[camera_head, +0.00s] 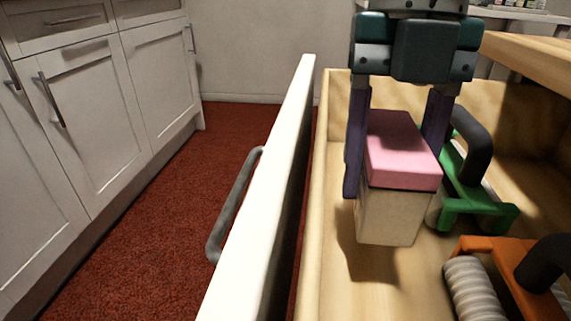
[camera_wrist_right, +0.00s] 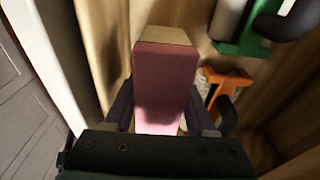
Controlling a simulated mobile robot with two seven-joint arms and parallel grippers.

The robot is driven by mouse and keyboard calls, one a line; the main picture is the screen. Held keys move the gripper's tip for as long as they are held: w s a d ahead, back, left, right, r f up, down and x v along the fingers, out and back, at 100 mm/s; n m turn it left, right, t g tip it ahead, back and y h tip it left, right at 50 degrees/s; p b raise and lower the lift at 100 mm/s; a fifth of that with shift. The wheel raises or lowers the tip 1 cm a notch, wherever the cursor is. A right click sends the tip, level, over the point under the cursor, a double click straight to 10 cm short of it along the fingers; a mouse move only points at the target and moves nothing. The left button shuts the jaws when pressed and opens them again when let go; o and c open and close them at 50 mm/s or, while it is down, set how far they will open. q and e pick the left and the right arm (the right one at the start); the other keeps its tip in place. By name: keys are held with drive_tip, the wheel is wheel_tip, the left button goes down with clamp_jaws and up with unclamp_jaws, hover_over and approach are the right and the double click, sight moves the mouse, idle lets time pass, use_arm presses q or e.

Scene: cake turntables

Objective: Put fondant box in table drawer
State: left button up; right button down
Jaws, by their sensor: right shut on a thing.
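The fondant box (camera_head: 402,152) has a pink top and a cream lower part. My right gripper (camera_head: 398,150) is shut on it, with a purple finger on each side. The box is upright inside the open, light wooden table drawer (camera_head: 316,235); I cannot tell whether its bottom touches the drawer floor. In the right wrist view the pink top of the box (camera_wrist_right: 164,85) lies between the fingers (camera_wrist_right: 163,108). My left gripper is not in view.
A green tool with a black handle (camera_head: 478,185) and an orange tool with a ribbed roller (camera_head: 510,275) lie in the drawer right of the box. The drawer's white front with a grey handle (camera_head: 235,205) is at left. White cabinets (camera_head: 90,110) stand beyond the red carpet.

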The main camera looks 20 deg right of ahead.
sight(392, 129)
wheel_tip(392, 129, down, 6)
drive_tip(key=b, duration=0.3)
drive_tip(key=shift+r, duration=0.1)
drive_tip(key=shift+c, duration=1.1)
unclamp_jaws()
drive_tip(key=r+p, duration=0.2)
drive_tip(key=r, duration=0.2)
drive_tip(key=w+r+p, duration=0.1)
drive_tip(key=r+p, duration=0.1)
drive_tip(key=r, duration=0.2)
drive_tip(key=r+p, duration=0.2)
drive_tip(key=r, duration=0.2)
drive_tip(key=shift+w+d+p, duration=0.15)
drive_tip(key=shift+d+p, duration=0.2)
drive_tip(key=shift+d, duration=0.05)
